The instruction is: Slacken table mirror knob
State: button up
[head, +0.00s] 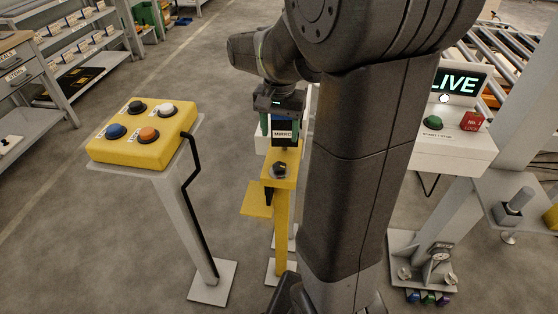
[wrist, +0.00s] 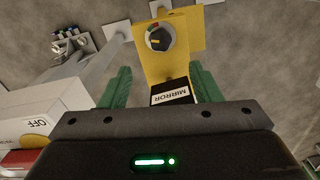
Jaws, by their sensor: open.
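The mirror knob (head: 279,170) is a small dark dial on a yellow stand (head: 282,215) in the head view. In the wrist view the knob (wrist: 159,39) is a round dial with a yellow pointer and red and green marks beside it. A black MIRROR label (wrist: 171,92) sits on the yellow bracket, nearer my gripper than the knob. My gripper (wrist: 162,76) is open, with its green fingers apart on either side of the bracket and nothing between them at the knob. In the head view my gripper (head: 281,125) is above and behind the knob, apart from it.
A yellow box (head: 142,134) with several coloured buttons stands on a post at left. At right, a white console (head: 450,150) carries a LIVE display (head: 459,81), a green button (head: 433,123) and a red lock block (head: 472,121). Shelves (head: 75,50) stand at far left; open floor lies between.

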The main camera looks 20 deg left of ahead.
aim_at(279, 165)
notch_tip(279, 165, down, 11)
jog(key=shift+f+b, duration=0.2)
jog(key=shift+b, duration=0.1)
jog(key=c, duration=1)
jog(key=shift+n, duration=0.4)
jog(key=shift+r+n, duration=0.1)
jog(key=shift+n, duration=2.7)
jog(key=o, duration=1)
